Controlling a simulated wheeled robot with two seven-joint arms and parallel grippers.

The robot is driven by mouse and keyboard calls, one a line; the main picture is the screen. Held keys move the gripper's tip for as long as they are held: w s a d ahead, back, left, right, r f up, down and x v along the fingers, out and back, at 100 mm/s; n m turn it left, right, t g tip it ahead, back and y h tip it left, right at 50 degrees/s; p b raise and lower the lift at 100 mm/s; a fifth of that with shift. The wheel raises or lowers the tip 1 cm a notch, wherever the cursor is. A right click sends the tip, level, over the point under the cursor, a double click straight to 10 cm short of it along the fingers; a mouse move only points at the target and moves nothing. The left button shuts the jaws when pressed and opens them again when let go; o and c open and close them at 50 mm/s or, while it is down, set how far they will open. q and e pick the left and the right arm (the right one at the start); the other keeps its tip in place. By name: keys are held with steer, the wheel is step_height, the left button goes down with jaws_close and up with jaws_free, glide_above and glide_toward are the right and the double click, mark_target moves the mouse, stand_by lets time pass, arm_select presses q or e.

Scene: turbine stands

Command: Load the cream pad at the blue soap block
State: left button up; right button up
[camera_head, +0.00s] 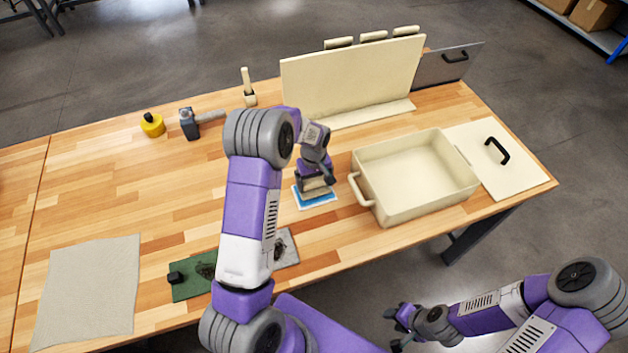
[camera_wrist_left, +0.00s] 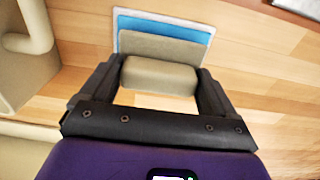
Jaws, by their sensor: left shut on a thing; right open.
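My left gripper (camera_head: 317,177) is shut on the cream pad, a beige block with a flat grey-beige layer under it. In the left wrist view the gripper's fingers (camera_wrist_left: 160,84) stand either side of the cream pad (camera_wrist_left: 160,72). The blue soap block (camera_head: 317,201) lies on a white base on the table, right below the pad. It also shows in the wrist view (camera_wrist_left: 165,31), partly covered by the pad. I cannot tell whether pad and soap touch. My right gripper (camera_head: 398,326) is open and empty, off the table's front edge.
A cream open box (camera_head: 415,178) stands right of the soap, its handled lid (camera_head: 495,158) beyond. A cream panel (camera_head: 350,80) stands behind. A green plate (camera_head: 190,288) and a cloth (camera_head: 88,290) lie front left. A hammer (camera_head: 190,124) and yellow item (camera_head: 152,125) lie back left.

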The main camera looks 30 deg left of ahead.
mark_target(314, 180)
arm_select(q)
steer(key=shift+f+b, duration=0.65)
steer(key=shift+f, duration=0.1)
stand_by(1.5)
steer(key=shift+s, duration=0.1)
steer(key=shift+r+p, duration=2.3)
steer(key=shift+r, duration=1.3)
